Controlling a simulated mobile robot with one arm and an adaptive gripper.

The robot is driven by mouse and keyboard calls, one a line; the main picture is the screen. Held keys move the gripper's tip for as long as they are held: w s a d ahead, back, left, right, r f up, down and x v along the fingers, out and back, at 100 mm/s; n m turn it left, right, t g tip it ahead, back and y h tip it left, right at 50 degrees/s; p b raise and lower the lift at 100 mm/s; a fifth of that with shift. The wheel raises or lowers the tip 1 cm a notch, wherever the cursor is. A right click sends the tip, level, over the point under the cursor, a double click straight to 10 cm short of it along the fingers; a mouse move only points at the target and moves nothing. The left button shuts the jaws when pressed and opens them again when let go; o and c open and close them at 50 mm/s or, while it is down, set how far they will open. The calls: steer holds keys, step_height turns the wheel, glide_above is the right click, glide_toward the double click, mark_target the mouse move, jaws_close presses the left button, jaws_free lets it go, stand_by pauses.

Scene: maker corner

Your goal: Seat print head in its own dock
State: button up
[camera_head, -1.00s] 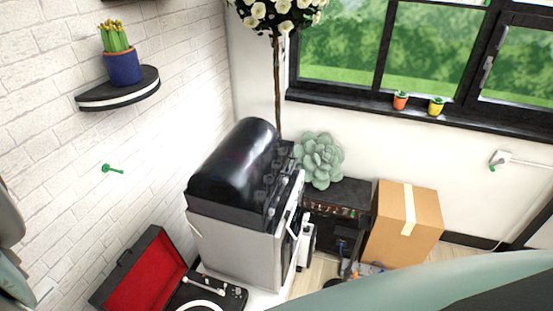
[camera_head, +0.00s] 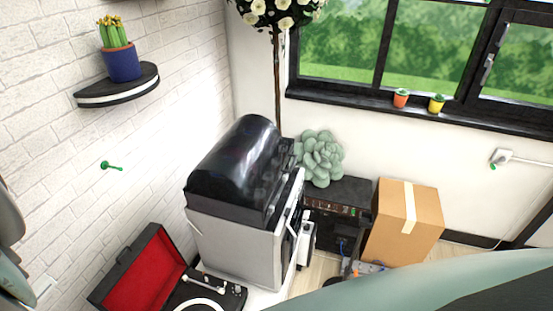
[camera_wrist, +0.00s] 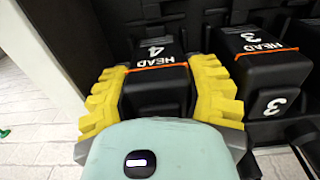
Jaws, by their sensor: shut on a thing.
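In the wrist view, a black print head marked HEAD 4 (camera_wrist: 157,50) with an orange band sits between the yellow fingers of my gripper (camera_wrist: 158,82). The fingers are shut on its two sides. A second black print head marked HEAD 3 (camera_wrist: 265,65), also with an orange band, stands to the right, just beyond the right finger. Both are by a black dock (camera_wrist: 100,35) with walls behind and beside them. My gripper's body hides the near end of HEAD 4, and I cannot tell whether its base is fully seated. The head view does not show my gripper or the print heads.
In the head view, a white machine with a black domed cover (camera_head: 238,165) stands by the brick wall. An open red-lined record player (camera_head: 150,275) is in front of it. A cardboard box (camera_head: 405,225) and a black unit (camera_head: 340,205) stand under the window.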

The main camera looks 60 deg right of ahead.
steer(key=o, duration=1.4)
steer(key=shift+c, duration=0.2)
steer(key=shift+r, duration=0.15)
steer(key=shift+r, duration=5.9)
